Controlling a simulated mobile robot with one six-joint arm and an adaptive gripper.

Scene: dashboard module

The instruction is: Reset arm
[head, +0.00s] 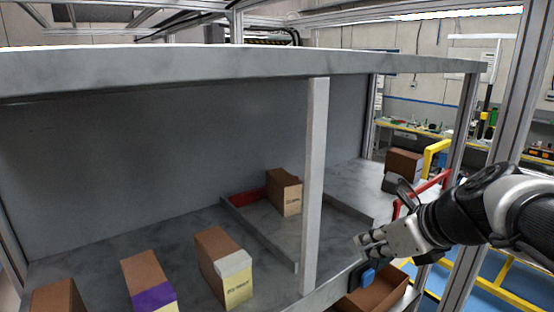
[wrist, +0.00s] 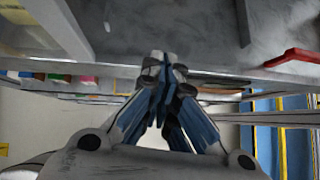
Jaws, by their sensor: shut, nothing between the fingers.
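My gripper (head: 364,244) is at the end of my arm, in front of the shelf's front edge, right of the upright post (head: 315,190). Its fingers are shut with nothing between them. In the wrist view the closed fingertips (wrist: 165,62) point toward the grey shelf surface (wrist: 190,28). In the head view my arm comes in from the right edge. A blue thing (head: 366,276) shows just below the gripper.
Several cardboard boxes stand on the shelf, one (head: 284,192) in a low-walled bay (head: 262,220) and one (head: 224,266) at the front. A red bar (head: 433,186) is beside my arm. An open brown box (head: 372,298) lies below the gripper.

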